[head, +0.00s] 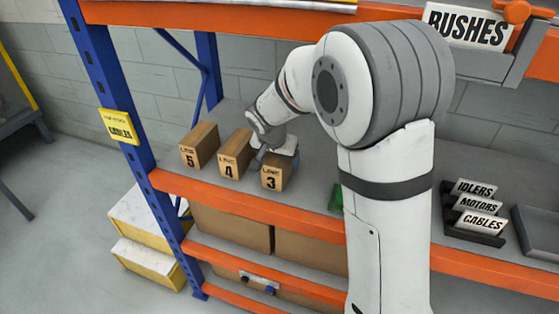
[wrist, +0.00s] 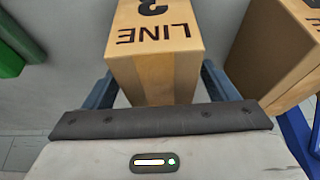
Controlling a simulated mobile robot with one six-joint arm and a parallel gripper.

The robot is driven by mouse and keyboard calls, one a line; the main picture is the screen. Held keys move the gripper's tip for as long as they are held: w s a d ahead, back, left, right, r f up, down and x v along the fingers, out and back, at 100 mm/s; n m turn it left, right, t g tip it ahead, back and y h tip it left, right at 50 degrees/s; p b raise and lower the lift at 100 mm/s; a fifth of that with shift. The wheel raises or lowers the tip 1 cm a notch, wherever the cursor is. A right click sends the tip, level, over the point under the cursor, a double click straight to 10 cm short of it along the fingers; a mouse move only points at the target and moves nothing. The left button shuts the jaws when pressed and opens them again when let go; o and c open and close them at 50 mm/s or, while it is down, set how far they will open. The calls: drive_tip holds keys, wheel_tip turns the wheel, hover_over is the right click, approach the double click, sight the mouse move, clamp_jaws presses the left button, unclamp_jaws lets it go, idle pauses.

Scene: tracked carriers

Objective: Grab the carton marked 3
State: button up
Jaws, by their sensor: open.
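The carton marked 3 (head: 271,181) is a brown box standing on the grey shelf, the rightmost in a row of three. My gripper (head: 268,152) is just above and behind it, partly hidden by my own arm. In the wrist view the carton (wrist: 155,62) shows its "LINE 3" face upside down. It sits between the two dark blue-grey fingers of my open gripper (wrist: 160,88). I cannot tell whether either finger touches it.
Cartons marked 4 (head: 232,158) and 5 (head: 198,146) stand to its left, with a narrow gap to carton 4. A green object (head: 336,198) lies to the right, partly behind my arm. Label holders (head: 477,215) and a grey tray (head: 538,232) are farther right.

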drive_tip(key=shift+x, duration=1.1)
drive_tip(key=shift+f+b, duration=0.2)
drive_tip(key=shift+b, duration=0.4)
drive_tip(key=c, duration=1.5)
